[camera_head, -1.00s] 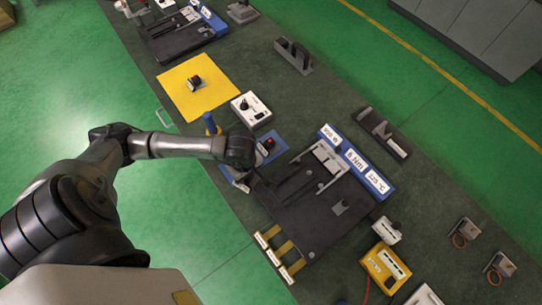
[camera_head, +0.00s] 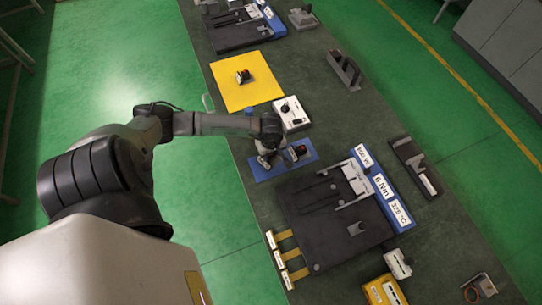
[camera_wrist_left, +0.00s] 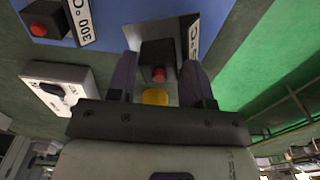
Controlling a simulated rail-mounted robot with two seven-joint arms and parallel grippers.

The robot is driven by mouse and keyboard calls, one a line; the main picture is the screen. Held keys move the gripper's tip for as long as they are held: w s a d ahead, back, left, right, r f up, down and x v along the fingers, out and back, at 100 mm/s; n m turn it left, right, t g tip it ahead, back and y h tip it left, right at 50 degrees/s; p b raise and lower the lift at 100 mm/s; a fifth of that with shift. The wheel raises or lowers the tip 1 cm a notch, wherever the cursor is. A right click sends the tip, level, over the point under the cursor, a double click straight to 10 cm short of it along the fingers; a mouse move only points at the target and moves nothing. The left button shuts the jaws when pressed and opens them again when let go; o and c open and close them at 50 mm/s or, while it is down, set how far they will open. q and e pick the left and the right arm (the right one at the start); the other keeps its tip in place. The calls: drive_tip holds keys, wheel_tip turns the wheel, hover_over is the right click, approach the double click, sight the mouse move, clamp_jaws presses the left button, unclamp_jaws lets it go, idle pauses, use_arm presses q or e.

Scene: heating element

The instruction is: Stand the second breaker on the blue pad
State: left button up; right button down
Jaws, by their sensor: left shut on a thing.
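The blue pad (camera_head: 262,175) lies on the bench, left of the dark fixture board. A dark breaker with a red button (camera_head: 301,150) stands on its right part; in the left wrist view it shows at upper left (camera_wrist_left: 42,20) beside a 300 °C label. My left gripper (camera_head: 266,160) is over the pad's left part. In the left wrist view its fingers (camera_wrist_left: 158,80) are shut on a second dark breaker with a red button (camera_wrist_left: 155,58), at the pad's edge beside a partly hidden °C label. I cannot tell whether this breaker touches the pad. My right gripper is out of view.
A white box with a black knob (camera_head: 291,114) stands just behind the pad. A yellow pad (camera_head: 264,88) farther back carries another small dark device (camera_head: 243,77). The dark fixture board (camera_head: 320,238) lies close on the right. Green floor (camera_head: 205,205) is on the left.

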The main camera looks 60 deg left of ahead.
sight(271, 158)
use_arm(q)
wheel_tip(271, 158, down, 4)
drive_tip(key=shift+d+r, duration=0.1)
drive_tip(key=shift+r, duration=0.05)
idle(0.3)
drive_tip(key=shift+f, duration=0.25)
drive_tip(key=o, duration=1)
